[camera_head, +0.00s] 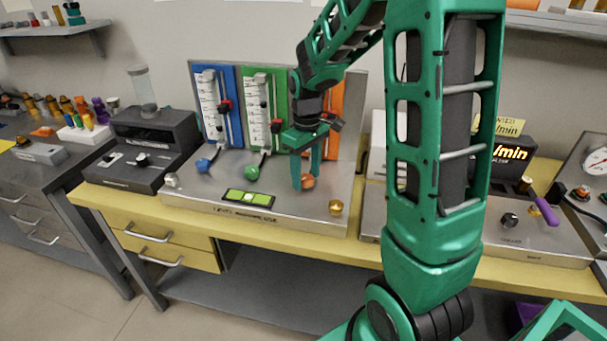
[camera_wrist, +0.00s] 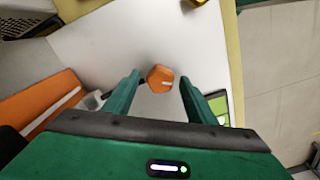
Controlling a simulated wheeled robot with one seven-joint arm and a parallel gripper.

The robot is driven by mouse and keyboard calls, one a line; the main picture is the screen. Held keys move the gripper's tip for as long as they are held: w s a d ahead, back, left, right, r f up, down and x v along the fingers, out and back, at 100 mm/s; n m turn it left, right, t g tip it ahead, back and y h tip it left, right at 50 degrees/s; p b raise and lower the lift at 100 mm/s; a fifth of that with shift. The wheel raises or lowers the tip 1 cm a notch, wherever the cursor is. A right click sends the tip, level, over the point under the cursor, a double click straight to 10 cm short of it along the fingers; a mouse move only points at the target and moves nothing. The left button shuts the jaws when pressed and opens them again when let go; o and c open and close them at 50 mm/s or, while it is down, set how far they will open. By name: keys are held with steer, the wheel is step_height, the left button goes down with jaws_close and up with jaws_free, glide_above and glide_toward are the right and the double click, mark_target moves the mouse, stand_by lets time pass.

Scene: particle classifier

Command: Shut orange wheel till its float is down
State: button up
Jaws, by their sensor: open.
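The orange wheel (camera_head: 308,182) sits low at the foot of the orange panel (camera_head: 337,110), at the right of the row of flow meters. In the wrist view, the orange wheel (camera_wrist: 160,77) shows a pale mark and lies between the two fingertips, with gaps on both sides. My gripper (camera_head: 305,177) is open, pointing down around the wheel; its green fingers (camera_wrist: 158,82) also show in the wrist view. My gripper and arm hide most of the orange panel, so its float cannot be seen.
The blue panel (camera_head: 217,85) with a blue wheel (camera_head: 203,165) and the green panel (camera_head: 272,90) with a green wheel (camera_head: 251,172) stand to the left. A level (camera_head: 248,199) and a brass knob (camera_head: 336,207) are at the front of the metal base.

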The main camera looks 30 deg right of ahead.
steer(key=c, duration=1)
steer(key=shift+c, duration=0.2)
steer(key=shift+m, duration=0.3)
